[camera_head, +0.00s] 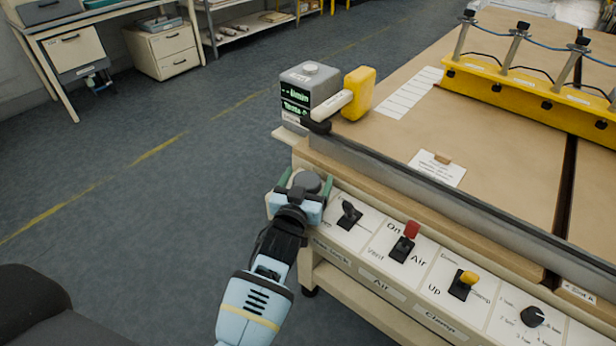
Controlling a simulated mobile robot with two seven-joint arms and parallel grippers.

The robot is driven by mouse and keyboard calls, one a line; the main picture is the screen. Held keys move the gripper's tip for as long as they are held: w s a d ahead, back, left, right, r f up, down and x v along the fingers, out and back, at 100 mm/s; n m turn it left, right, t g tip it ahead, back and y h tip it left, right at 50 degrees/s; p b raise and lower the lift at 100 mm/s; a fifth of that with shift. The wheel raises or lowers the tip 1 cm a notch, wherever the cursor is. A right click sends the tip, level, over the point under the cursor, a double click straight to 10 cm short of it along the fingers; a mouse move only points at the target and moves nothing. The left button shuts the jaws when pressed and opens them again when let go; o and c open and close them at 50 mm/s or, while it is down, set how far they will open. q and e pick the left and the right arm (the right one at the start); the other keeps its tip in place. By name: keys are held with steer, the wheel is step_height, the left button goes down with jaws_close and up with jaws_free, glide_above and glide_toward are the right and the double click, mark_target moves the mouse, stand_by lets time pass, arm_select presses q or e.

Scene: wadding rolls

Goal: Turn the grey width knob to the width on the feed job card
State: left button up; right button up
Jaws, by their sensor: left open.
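The grey round knob (307,181) is at the left end of the sloped control panel on the front of the bench. My left gripper (306,184) is at it, open, with one green-lined finger on each side of the knob. I cannot tell whether the fingers touch it. The gripper body hides the panel face and any marks around the knob. A white card (437,169) lies on the tan bench top with a small wooden block at its upper edge; its print is too small to read. My right gripper is not in view.
The panel carries a black lever (348,215), a red-tipped lever (404,243), a yellow-tipped lever (463,285) and a black dial (532,316). Open floor lies left.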

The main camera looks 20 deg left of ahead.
arm_select(q)
steer(key=shift+s+r, duration=0.1)
steer(key=shift+s, duration=0.05)
steer(key=shift+c, duration=0.9)
steer(key=c, duration=0.8)
steer(key=shift+o, duration=0.2)
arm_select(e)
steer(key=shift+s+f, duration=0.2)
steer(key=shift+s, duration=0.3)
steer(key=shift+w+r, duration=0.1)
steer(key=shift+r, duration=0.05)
